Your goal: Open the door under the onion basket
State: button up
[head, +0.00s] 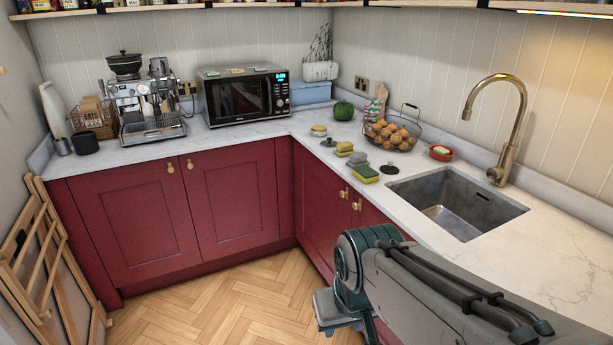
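The wire basket of onions (416,131) stands on the counter near the corner, left of the sink. Under it is the right-hand run of red cabinets, with a door (323,205) on the left and another door (375,217) on the right. Their brass knobs, the left one (344,193) and the right one (357,205), sit close together near the top. Both doors look shut. My arm comes in from the lower right and covers the lower part of the right door. Part of my wrist shows below the arm's joint; no fingertips can be made out.
Wood floor (225,300) is clear in front of the left-hand cabinets (130,215). A wooden rack (45,265) leans at the far left. The sink (455,205) and tall tap (508,130) are at the right. Sponges (365,174) lie near the counter's front edge.

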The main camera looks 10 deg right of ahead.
aim_at(324, 201)
jog(key=u, duration=0.15)
jog(key=i, duration=1.25)
jog(key=u, duration=0.15)
